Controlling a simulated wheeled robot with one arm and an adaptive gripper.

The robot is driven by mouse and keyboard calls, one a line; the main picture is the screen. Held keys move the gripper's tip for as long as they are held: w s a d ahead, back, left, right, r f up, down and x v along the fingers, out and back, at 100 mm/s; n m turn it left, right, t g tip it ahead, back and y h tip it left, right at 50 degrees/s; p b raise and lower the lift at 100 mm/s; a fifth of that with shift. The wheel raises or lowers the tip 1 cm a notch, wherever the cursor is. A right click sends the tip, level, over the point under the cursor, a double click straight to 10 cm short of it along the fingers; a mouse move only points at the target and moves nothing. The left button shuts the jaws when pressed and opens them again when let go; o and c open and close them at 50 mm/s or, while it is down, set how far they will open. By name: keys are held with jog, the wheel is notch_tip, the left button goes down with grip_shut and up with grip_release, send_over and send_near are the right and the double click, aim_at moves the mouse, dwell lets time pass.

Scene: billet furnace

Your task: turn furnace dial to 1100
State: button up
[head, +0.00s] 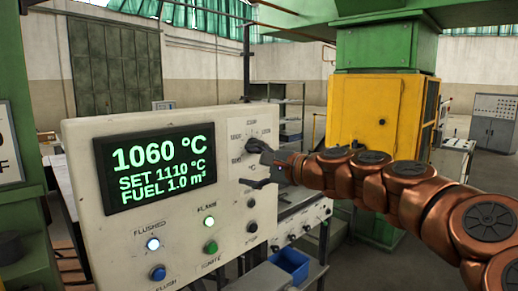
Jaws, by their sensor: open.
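The furnace control panel (82,150) is an off-white box at the left. Its dark display (155,168) reads 1060 °C, SET 1110 °C and FUEL 1.0 m³ in green. The furnace dial (256,145) is at the upper right of the panel, with small marks around it that are too small to read. My gripper (256,165) comes in from the right on the copper-coloured arm. Its dark fingers are open, one close to the dial and one lower down. I cannot tell whether a finger touches the dial.
Small black knobs (252,227) sit below my gripper. A blue bin (290,265) stands below the panel. A yellow cabinet (365,110) stands behind.

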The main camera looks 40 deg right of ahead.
jog(key=s+d+r+m+t+h, duration=0.15)
jog(key=d+m, duration=0.25)
jog(key=d, duration=0.4)
jog(key=shift+t+h, duration=0.25)
jog(key=shift+h, duration=0.1)
jog(key=shift+w+a+r+p, duration=0.15)
jog(key=shift+w+p, duration=0.35)
jog(key=shift+w, duration=0.85)
jog(key=shift+w+a+p, duration=0.15)
jog(key=shift+w+p, duration=0.35)
jog(key=shift+w, duration=0.8)
jog(key=shift+w+a+r+p, duration=0.15)
jog(key=shift+w+p, duration=0.35)
jog(key=shift+w, duration=0.85)
jog(key=c, duration=1.2)
jog(key=shift+o, duration=0.2)
jog(key=shift+f+n, duration=0.15)
jog(key=shift+n, duration=0.15)
